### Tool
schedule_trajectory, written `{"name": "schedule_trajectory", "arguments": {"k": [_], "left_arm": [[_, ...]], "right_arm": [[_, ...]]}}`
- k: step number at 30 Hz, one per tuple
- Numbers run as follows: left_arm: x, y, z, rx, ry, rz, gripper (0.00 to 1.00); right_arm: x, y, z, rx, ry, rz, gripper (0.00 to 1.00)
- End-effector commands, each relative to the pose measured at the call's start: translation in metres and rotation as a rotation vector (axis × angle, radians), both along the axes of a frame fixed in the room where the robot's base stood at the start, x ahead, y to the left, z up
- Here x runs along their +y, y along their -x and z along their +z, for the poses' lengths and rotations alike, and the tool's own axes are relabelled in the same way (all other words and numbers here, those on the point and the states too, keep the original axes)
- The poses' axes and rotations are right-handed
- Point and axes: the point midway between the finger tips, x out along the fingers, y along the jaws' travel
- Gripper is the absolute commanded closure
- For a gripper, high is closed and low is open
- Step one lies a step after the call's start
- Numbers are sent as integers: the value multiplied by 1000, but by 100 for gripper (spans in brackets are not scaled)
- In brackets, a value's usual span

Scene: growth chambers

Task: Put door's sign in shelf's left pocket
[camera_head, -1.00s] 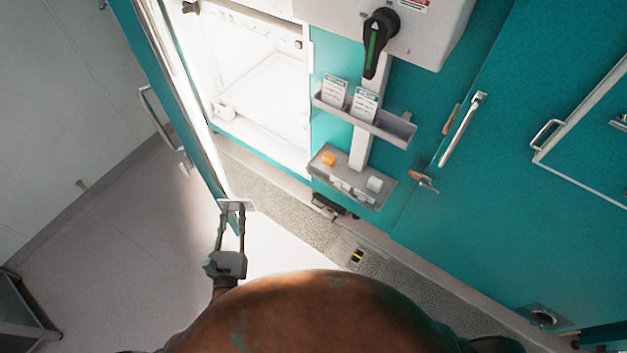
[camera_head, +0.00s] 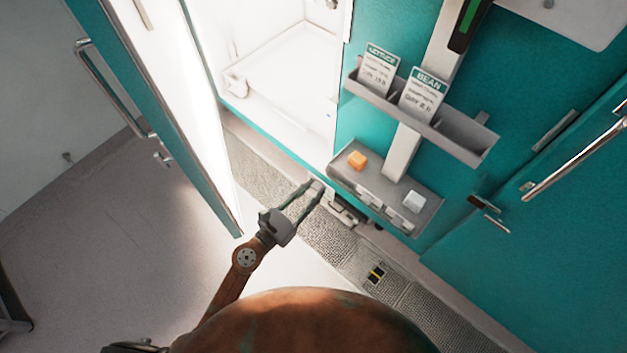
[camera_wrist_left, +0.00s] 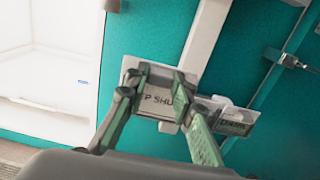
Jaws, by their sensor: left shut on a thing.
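My left gripper (camera_head: 310,190) is shut on the door's sign (camera_wrist_left: 158,98), a pale plate with dark letters partly hidden by the fingers; "P SHU" shows in the left wrist view. In the head view the gripper is just left of and below the lower shelf tray. The grey shelf is on the teal wall: an upper tray (camera_head: 458,148) and a lower tray (camera_head: 425,222). Two pale fittings show on the lower tray's front, a left one (camera_head: 368,198) and a right one (camera_head: 401,219); I cannot tell whether they are pockets. My right gripper is out of view.
The upper tray holds a lettuce card (camera_head: 378,70) and a bean card (camera_head: 423,95). The lower tray holds an orange block (camera_head: 357,160) and a white block (camera_head: 413,202). The open teal chamber door (camera_head: 165,115) stands left. A handle (camera_head: 575,165) juts out at right.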

Motion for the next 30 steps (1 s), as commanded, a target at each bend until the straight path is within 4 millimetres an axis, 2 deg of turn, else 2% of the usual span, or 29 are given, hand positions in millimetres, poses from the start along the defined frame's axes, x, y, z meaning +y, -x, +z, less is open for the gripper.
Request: {"name": "schedule_trajectory", "arguments": {"k": [1,11,30], "left_arm": [[-1,-1,-5,1,0,-5,100],[-5,-13,-7,1,1,-1,100],[-35,-51,-20,1,1,-5,100]], "right_arm": [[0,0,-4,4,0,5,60],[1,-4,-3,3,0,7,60],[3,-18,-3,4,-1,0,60]]}}
